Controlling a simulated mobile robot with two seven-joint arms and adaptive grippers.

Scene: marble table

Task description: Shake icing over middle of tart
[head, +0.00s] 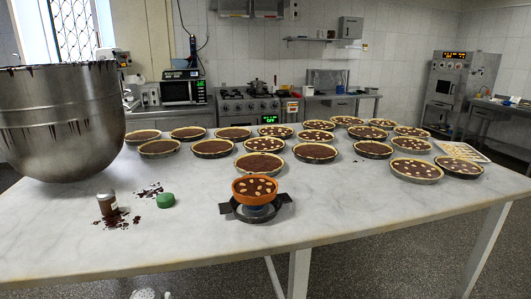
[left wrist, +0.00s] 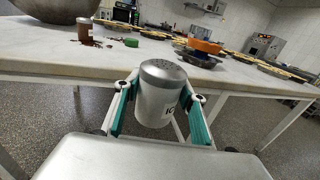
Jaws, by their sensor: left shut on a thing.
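My left gripper (left wrist: 158,92) is shut around a grey metal icing shaker (left wrist: 160,90) with a holed lid and part of a label, "IC". The shaker is roughly upright, in front of the table edge in the left wrist view. In the head view only its speckled pale top (head: 144,294) shows at the bottom edge. The tart (head: 255,188), in an orange dish with dark filling and pale pieces, sits on a dark two-handled stand (head: 256,213) near the table's front. It also shows in the left wrist view (left wrist: 206,46), apart from the shaker. My right gripper is not in view.
A big steel bowl (head: 65,120) stands at the table's left. Several dark tarts (head: 213,148) fill the back. The marble table (head: 360,205) is clear right of the stand.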

